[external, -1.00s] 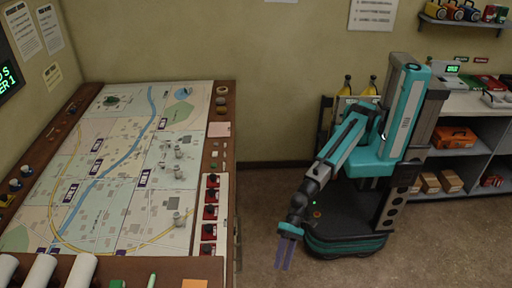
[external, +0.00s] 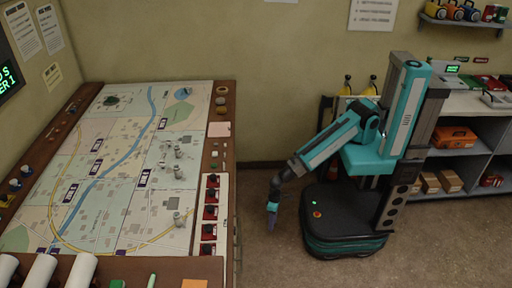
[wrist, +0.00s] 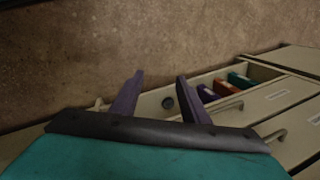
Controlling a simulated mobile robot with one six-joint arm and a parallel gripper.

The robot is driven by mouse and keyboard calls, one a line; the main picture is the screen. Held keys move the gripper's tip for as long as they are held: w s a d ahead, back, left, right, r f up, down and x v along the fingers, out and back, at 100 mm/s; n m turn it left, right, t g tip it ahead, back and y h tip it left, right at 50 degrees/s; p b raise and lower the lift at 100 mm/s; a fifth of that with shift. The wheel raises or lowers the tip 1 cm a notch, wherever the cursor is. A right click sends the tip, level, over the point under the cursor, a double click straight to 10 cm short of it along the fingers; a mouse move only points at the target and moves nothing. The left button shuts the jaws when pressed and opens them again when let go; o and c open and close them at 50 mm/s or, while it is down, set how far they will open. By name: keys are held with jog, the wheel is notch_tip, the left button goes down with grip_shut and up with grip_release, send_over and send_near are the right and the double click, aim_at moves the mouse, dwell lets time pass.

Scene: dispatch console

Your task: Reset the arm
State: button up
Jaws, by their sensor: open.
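My gripper (external: 272,214) hangs at the end of my teal and grey arm, pointing down, between the map console and my base. In the wrist view its two purple fingers (wrist: 156,97) stand wide apart with nothing between them. My arm reaches out to the left of my column, with the forearm sloping down. The gripper is clear of the console's right side and touches nothing that I can see.
The map console (external: 229,120) stands at left, with red switches (external: 210,213) along its right edge. The wrist view shows an open drawer (wrist: 236,76) holding coloured items. Shelves (external: 478,146) stand at right. Brown floor (external: 262,262) is free between console and base.

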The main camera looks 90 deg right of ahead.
jog(key=s+d+f+n+g+h, duration=0.1)
jog(key=s+d+f+n+g, duration=0.1)
jog(key=s+d, duration=0.8)
jog(key=s+d+f+n+g+h+p, duration=0.1)
jog(key=s+d+f+g, duration=0.3)
jog(key=s+d, duration=0.7)
jog(key=d+n+h, duration=0.1)
jog(key=d, duration=0.2)
jog(key=shift+f, duration=0.4)
jog(key=shift+o, duration=0.6)
jog(key=shift+w, duration=0.2)
